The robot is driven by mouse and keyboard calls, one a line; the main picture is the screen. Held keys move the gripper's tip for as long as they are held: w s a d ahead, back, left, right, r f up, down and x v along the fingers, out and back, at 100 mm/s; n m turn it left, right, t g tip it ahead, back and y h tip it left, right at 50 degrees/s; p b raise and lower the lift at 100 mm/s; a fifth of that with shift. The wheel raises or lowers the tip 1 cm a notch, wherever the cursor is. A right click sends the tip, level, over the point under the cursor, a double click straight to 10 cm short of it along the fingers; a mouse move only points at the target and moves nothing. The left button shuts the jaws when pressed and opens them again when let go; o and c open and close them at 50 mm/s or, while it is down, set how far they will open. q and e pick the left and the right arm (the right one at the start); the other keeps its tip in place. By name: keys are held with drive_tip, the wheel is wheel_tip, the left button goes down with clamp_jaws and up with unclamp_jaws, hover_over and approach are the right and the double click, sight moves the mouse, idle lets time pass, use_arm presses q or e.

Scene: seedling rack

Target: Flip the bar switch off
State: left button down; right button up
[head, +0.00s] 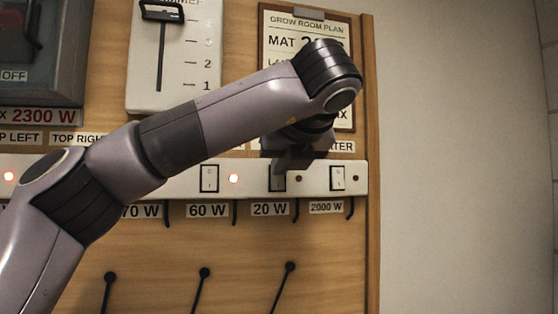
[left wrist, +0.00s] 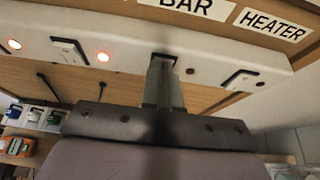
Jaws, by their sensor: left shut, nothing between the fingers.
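The bar switch (head: 277,180) is on the white switch strip (head: 187,180), above the 20 W label. The small lamp (head: 298,178) to its right is dark. In the left wrist view, the bar switch (left wrist: 165,57) sits under the BAR label (left wrist: 197,5), mostly hidden by my fingers. My left gripper (head: 280,167) is shut and empty, with its fingertips at the upper part of this switch. It also shows in the left wrist view (left wrist: 164,66). I cannot tell whether the tips press on it. My right gripper is not in view.
The 60 W switch (head: 209,178) is to the left, with a lit red lamp (head: 234,178). The heater switch (head: 337,178) is close on the right, its lamp dark. Cords hang below the strip. A slider panel (head: 190,100) and clipboard (head: 268,50) are above.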

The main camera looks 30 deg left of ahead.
use_arm(q)
drive_tip(key=shift+w+r+p, duration=0.2)
drive_tip(key=shift+r+p, duration=0.3)
drive_tip(key=shift+r, duration=0.2)
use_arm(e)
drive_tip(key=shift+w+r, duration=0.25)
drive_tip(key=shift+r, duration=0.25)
